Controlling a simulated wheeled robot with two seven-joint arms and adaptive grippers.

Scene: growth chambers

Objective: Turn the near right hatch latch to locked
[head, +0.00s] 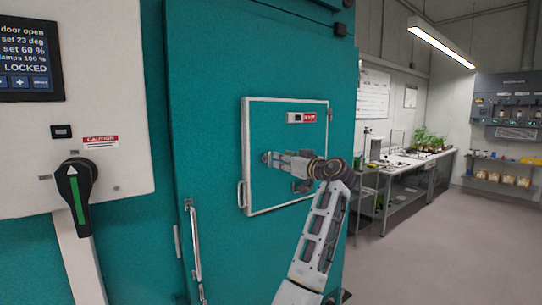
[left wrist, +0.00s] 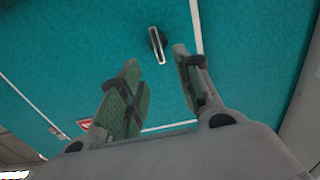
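The hatch (head: 285,190) is a teal panel with a pale frame, set in the large chamber door. A small latch with a dark base and a pale lever shows on teal in the left wrist view (left wrist: 158,45), beyond the fingertips and apart from them. I cannot make it out in the head view, where my gripper and arm cover part of the hatch. My left gripper (head: 266,158) is in front of the hatch, its fingers pointing left. In the left wrist view its green-padded fingers (left wrist: 162,80) are apart with nothing between them. My right gripper is not in view.
A black rotary handle (head: 76,190) and a display (head: 28,50) are on the left cabinet. Benches with plants (head: 425,142) stand right; floor there is clear.

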